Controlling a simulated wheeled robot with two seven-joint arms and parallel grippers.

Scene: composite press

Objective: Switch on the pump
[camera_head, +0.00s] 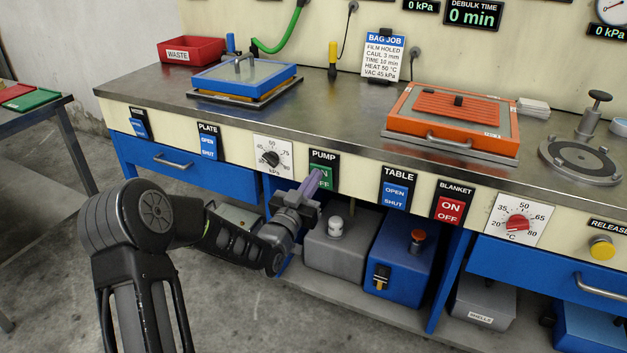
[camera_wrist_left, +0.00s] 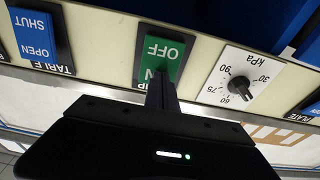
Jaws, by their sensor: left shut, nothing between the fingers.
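The pump switch (camera_head: 321,178) is a green rocker marked ON and OFF on a black plate labelled PUMP, set in the cream front panel of the bench. My left gripper (camera_head: 313,183) is shut and empty, with its fingertips at the switch and covering part of its ON half. In the left wrist view the green switch (camera_wrist_left: 162,52) appears upside down, with OFF clear and ON partly hidden behind the fingers (camera_wrist_left: 161,92). I cannot tell whether the fingertips touch it. My right gripper is not in view.
A kPa dial (camera_head: 270,158) sits left of the switch. The TABLE switch (camera_head: 395,191) and red BLANKET switch (camera_head: 450,208) are to its right. A grey box (camera_head: 340,250) and a blue box (camera_head: 402,262) stand on the shelf below.

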